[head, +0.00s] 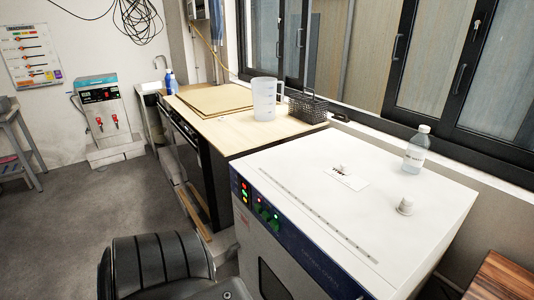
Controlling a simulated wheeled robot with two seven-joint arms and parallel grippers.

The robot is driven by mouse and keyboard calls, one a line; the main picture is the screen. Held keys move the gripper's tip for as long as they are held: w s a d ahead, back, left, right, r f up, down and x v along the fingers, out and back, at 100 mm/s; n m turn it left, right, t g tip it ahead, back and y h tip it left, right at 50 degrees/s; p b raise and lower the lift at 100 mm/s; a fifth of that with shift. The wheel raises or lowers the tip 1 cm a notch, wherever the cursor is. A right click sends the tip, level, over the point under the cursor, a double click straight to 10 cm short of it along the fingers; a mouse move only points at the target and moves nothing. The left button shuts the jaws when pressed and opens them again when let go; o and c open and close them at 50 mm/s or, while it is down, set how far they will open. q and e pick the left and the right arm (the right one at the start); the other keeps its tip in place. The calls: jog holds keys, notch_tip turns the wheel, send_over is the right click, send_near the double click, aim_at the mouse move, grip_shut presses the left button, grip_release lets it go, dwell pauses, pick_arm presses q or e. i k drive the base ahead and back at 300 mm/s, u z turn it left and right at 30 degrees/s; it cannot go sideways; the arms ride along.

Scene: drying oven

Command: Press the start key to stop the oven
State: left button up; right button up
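The drying oven (420,205) is a white cabinet at the lower right of the head view. Its blue front panel (300,250) is seen at a steep angle along the upper front edge. At the panel's left end are a column of small red and green lit elements (244,191) and a dark control area with green displays (268,215). The start key is too small to single out. The oven door below is only partly in view. Neither of my grippers shows in the view.
A wooden-topped counter (225,130) with a clear pitcher (264,98) and black wire basket (308,108) stands behind the oven. A clear bottle (416,150) and small white knob (405,206) are on the oven top. Grey floor (80,230) is open at left.

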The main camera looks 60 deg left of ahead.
aim_at(275, 225)
jog(key=u, duration=1.95)
jog(key=i, duration=0.1)
jog(key=z, duration=0.3)
